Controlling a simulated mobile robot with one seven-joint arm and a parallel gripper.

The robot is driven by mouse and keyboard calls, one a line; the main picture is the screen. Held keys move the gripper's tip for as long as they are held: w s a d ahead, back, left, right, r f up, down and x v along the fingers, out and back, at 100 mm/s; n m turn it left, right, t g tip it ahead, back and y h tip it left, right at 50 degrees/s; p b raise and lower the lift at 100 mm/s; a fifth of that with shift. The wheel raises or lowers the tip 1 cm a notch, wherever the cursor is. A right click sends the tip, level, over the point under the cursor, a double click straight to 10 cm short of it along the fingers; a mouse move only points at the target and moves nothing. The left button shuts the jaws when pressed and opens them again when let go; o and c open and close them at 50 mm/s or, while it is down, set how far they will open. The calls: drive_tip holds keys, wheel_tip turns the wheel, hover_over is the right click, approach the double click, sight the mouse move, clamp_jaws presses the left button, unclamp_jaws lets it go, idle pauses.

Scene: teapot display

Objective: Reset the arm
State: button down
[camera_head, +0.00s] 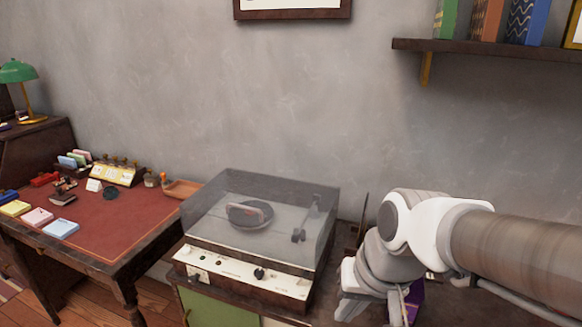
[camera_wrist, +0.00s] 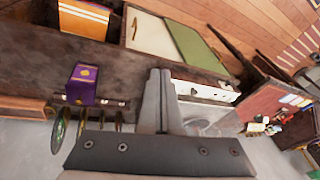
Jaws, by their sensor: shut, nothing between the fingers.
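My arm (camera_head: 440,230) reaches in from the right in the head view, bent downward beside the record player (camera_head: 245,240). My gripper (camera_wrist: 160,74) shows in the wrist view with its two fingers together and nothing between them. In the head view the fingertips are hidden or too unclear to make out. A purple box (camera_wrist: 82,84) stands on the cabinet top left of the fingers in the wrist view, apart from them. Part of it shows behind my arm in the head view (camera_head: 414,298).
The record player has a closed clear lid. A wall shelf (camera_head: 480,50) holds books above my arm. Upright discs (camera_wrist: 60,130) stand near the purple box.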

drive_tip(key=s+d+r+t+h, duration=0.2)
drive_tip(key=s+d+r+t, duration=0.1)
drive_tip(key=s+d+r, duration=0.25)
wheel_tip(320, 180, up, 12)
drive_tip(key=p, duration=1.2)
drive_tip(key=shift+w+r+n+g+p, duration=0.25)
drive_tip(key=shift+w+n+g+p, duration=0.05)
drive_tip(key=shift+p, duration=0.1)
